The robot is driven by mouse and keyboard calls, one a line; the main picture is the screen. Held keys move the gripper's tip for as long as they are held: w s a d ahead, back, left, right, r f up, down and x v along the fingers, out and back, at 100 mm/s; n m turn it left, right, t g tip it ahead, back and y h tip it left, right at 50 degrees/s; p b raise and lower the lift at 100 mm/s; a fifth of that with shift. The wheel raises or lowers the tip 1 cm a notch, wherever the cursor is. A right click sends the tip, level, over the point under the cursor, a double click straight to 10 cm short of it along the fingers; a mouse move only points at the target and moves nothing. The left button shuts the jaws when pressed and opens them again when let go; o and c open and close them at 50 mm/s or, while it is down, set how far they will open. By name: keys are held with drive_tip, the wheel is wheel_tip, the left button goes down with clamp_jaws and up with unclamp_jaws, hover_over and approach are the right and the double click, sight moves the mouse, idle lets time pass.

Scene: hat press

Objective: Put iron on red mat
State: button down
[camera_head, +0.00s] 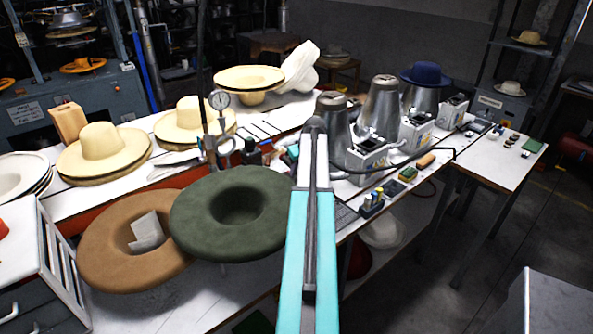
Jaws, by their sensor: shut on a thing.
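I cannot make out an iron in this view. No red mat is clearly visible either; a red-orange strip (176,184) runs along the front of the raised back bench, and I cannot tell whether it is a mat or part of the bench. My arm, cyan with a grey upper link, rises through the middle of the view and ends at a dark rounded joint. My gripper cannot be seen, nor can anything it may hold. My arm hides part of the bench behind it.
A green hat (205,222) and a brown hat (103,263) lie on the front bench, left of my arm. Straw hats (103,142) stand behind. Metal cones (382,105) and white control boxes (413,132) stand right. A side table (497,165) has some bare room.

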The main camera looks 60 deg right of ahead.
idle(0.4)
drive_tip(key=c, duration=1.5)
unclamp_jaws()
drive_tip(key=shift+o, duration=0.2)
drive_tip(key=shift+s+f, duration=0.1)
drive_tip(key=shift+f, duration=0.1)
drive_tip(key=b+v, duration=0.3)
drive_tip(key=v, duration=1.1)
drive_tip(key=shift+b, duration=0.3)
drive_tip(key=shift+r, duration=0.1)
